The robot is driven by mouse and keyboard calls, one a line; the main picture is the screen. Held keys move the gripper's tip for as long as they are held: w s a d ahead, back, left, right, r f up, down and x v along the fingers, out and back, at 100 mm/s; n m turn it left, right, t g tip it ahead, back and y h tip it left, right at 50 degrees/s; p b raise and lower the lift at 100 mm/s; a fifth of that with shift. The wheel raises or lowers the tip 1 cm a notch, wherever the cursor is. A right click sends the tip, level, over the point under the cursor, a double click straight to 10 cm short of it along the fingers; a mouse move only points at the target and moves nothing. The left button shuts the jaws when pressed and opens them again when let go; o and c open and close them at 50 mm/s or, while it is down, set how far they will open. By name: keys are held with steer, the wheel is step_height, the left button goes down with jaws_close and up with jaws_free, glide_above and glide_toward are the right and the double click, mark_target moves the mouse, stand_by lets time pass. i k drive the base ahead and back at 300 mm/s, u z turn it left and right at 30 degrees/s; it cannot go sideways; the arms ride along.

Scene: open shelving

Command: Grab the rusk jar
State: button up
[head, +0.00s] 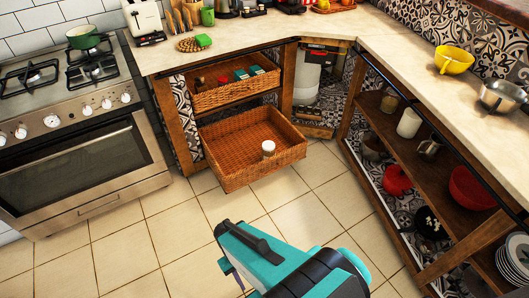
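I cannot tell for sure which container is the rusk jar. A small jar with brownish contents (390,102) stands on the upper shelf of the right-hand unit, towards its far end. A white canister (409,123) stands just in front of it. A small white jar (268,148) stands upright in the pulled-out lower wicker basket (232,178). My teal and black arm reaches in from the bottom edge. Part of my gripper (229,266) seems to show at its left end, over the floor and apart from all the jars. Its fingers are mostly hidden.
The open shelving (437,167) holds a metal pot (429,149), a red bowl (472,188) and a red kettle (397,181). The lower basket juts out over the tiled floor (170,235). A stove (75,130) stands left. The floor between is clear.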

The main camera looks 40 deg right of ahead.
mark_target(269, 147)
steer(key=i, duration=0.85)
steer(key=z, duration=0.05)
